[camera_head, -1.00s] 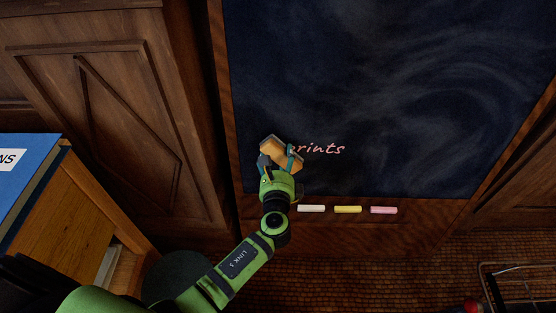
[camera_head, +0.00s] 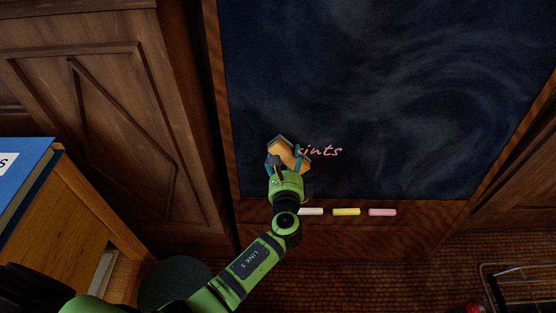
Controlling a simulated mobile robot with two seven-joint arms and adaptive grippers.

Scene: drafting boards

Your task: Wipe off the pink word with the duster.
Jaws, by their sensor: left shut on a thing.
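The pink word (camera_head: 325,152) is on the dark chalkboard (camera_head: 370,80), low and left of its middle. Its readable end looks like "ints"; its start is hidden or gone behind the duster. The duster (camera_head: 291,152), a tan block with a grey side, is at the left end of the word, tilted in the picture. My left gripper (camera_head: 287,165) is shut on the duster from below. I cannot tell whether the duster touches the board. My right gripper is not in view.
White chalk (camera_head: 312,211), yellow chalk (camera_head: 346,212) and pink chalk (camera_head: 382,212) lie on the ledge below the board. A wooden desk (camera_head: 80,215) with a blue item (camera_head: 22,180) is at the left. A wire rack (camera_head: 515,285) is at the lower right.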

